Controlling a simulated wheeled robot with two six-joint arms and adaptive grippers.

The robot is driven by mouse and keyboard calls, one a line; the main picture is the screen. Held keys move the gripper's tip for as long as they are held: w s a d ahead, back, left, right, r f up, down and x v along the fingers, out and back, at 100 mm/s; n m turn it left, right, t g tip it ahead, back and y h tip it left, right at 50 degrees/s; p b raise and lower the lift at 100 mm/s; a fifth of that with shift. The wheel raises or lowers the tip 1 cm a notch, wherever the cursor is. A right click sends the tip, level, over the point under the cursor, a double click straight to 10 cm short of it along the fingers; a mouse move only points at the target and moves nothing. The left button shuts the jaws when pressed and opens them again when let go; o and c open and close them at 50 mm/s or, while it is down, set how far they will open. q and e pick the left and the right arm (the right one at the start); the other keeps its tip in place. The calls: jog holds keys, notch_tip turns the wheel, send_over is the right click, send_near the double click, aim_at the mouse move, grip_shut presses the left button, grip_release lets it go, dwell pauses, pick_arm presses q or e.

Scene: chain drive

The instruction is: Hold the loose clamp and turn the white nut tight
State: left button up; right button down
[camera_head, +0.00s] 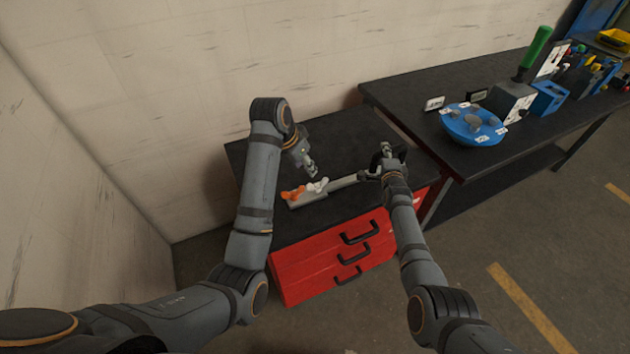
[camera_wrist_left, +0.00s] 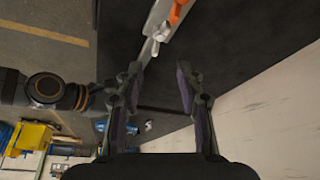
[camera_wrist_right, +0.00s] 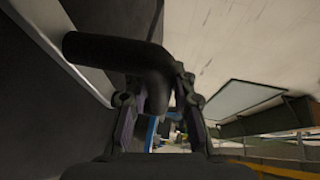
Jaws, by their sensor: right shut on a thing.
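A grey bar (camera_head: 340,184) lies along the black cabinet top. The white nut (camera_head: 318,185), winged in shape, sits near its left end; it also shows in the left wrist view (camera_wrist_left: 161,31). An orange winged nut (camera_head: 292,193) sits beside it. My left gripper (camera_head: 312,173) is open and empty just above and behind the white nut, apart from it. My right gripper (camera_head: 386,153) is shut on a black bent piece (camera_wrist_right: 118,52) near the bar's right end. I cannot tell whether this piece is the loose clamp or part of it.
The cabinet has red drawers (camera_head: 320,262) with black handles. A higher black bench (camera_head: 400,92) stands to the right, with a blue round tray (camera_head: 472,131), a green-handled tool (camera_head: 536,48) and bins. The wall is close behind. The cabinet top behind the bar is clear.

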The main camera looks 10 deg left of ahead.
aim_at(317, 185)
pick_arm(q)
jog(key=x, duration=1.2)
grip_shut()
